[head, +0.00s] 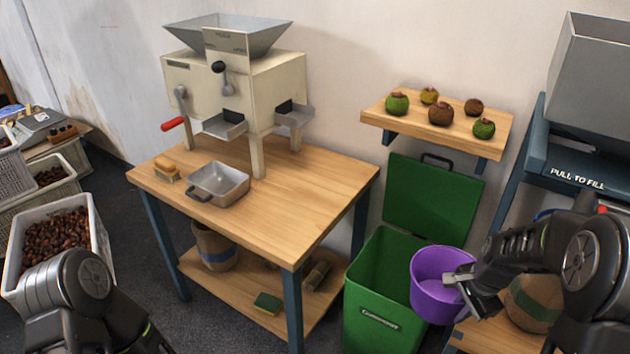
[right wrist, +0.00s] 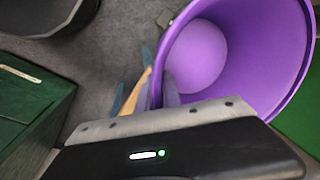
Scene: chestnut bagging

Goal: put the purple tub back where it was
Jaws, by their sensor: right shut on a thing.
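The purple tub (head: 436,296) is at the right in the head view, empty as far as its inside shows. My right gripper (head: 460,279) is shut on its rim and holds it beside the open green bin (head: 377,318), overlapping the bin's right edge in the picture. In the right wrist view the tub (right wrist: 195,60) shows its open mouth and bare bottom, with the jaw at its near wall. My left arm shows at the lower left of the head view; its fingers are out of the picture.
A wooden table (head: 290,215) bears a cream machine (head: 262,85) and a metal pan (head: 218,184). A shelf (head: 450,118) with several fruits hangs above the bin. A low wooden stand (head: 480,334) with a round sack (head: 532,305) is at lower right. A crate of chestnuts (head: 98,232) stands left.

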